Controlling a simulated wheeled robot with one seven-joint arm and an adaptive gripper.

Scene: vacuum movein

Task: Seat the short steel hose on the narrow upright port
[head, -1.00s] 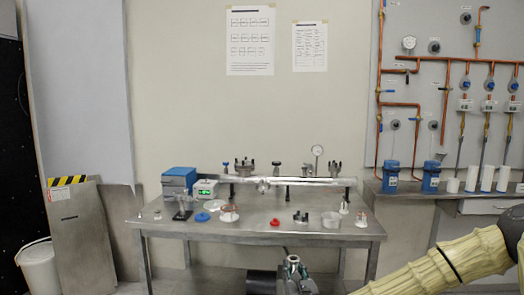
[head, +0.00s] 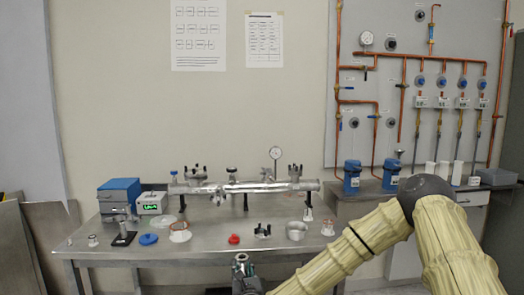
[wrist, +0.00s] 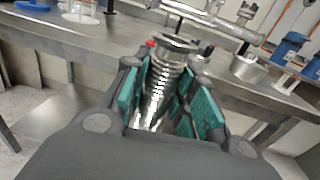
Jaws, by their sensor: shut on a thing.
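My gripper (head: 243,266) is in front of the steel table's front edge, low in the head view. In the wrist view its green-padded fingers (wrist: 168,85) are shut on the short steel hose (wrist: 158,92), a shiny ribbed tube with a wide flange at its far end. The flange sticks out past the fingertips. The hose also shows small in the head view (head: 240,258). A horizontal steel manifold (head: 255,187) lies along the back of the table with several upright fittings. I cannot tell which fitting is the narrow upright port. The hose is apart from the manifold.
The table (head: 195,250) carries a blue box (head: 119,195), a blue ring (head: 148,239), a red cap (head: 234,239), a black clamp (head: 262,231) and a metal cup (head: 296,230). Copper pipework (head: 372,101) hangs at right, above a side bench with blue containers (head: 352,175).

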